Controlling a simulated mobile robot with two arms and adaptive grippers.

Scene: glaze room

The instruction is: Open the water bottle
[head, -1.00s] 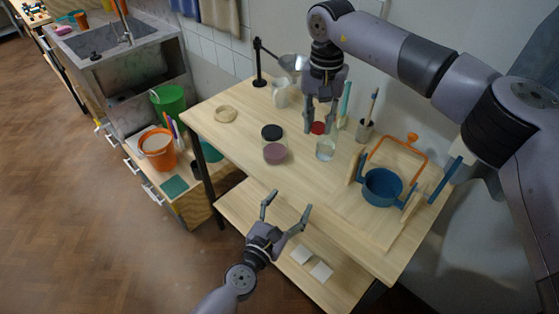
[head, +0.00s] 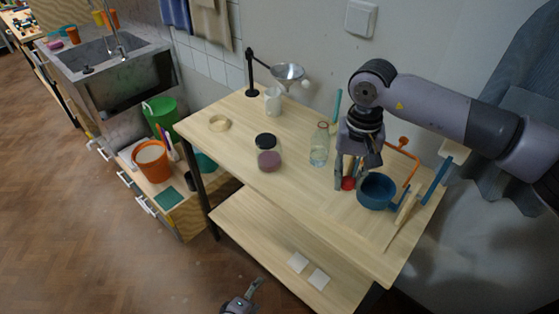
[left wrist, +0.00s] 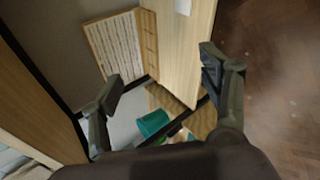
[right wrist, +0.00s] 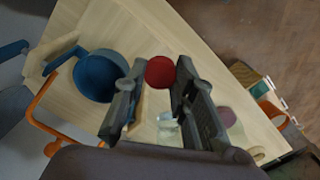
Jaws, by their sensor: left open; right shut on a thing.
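The water bottle (head: 319,150), clear with water in its lower part, stands upright and uncapped on the tabletop. My right gripper (head: 351,184) is shut on the red cap (head: 348,184), to the right of the bottle and low over the table. I cannot tell whether the cap touches the wood. In the right wrist view the cap (right wrist: 160,72) sits between the fingertips, with part of the bottle (right wrist: 168,127) behind. My left gripper (head: 252,294) is partly in view at the bottom edge, away from the tabletop. Its fingers are open and empty in the left wrist view (left wrist: 163,75).
A blue pot (head: 375,192) stands close to the right of my right gripper. A dark-lidded jar (head: 268,158) stands left of the bottle. A white mug (head: 273,101) and a funnel stand (head: 251,75) are further back. The front of the tabletop is clear.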

